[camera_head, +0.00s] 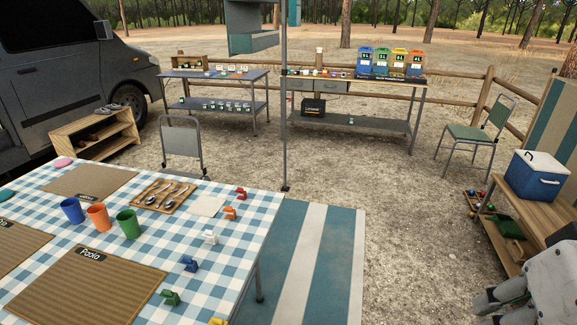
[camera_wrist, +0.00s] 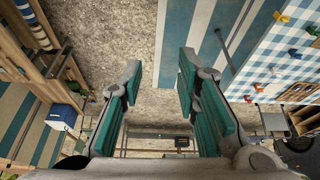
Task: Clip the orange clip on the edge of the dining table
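The dining table (camera_head: 255,243) has a blue-and-white checked cloth and fills the lower left of the head view; it also shows at the right of the wrist view (camera_wrist: 262,55). The orange clip (camera_head: 229,212) is small and sits on the cloth near the table's right edge, between a red clip (camera_head: 241,193) and a white clip (camera_head: 210,237). It shows very small in the wrist view (camera_wrist: 258,87). I cannot tell whether it grips anything. My gripper (camera_wrist: 158,72) is open and empty, away from the table, at the lower right of the head view (camera_head: 488,307).
Blue (camera_head: 189,263), green (camera_head: 171,297) and yellow (camera_head: 217,321) clips line the same side. Cups (camera_head: 98,217), placemats (camera_head: 92,286) and a cutlery tray (camera_head: 164,197) occupy the tabletop. A wooden bench (camera_head: 522,207) with a cooler (camera_head: 537,176) stands right. The striped mat (camera_head: 315,250) is clear.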

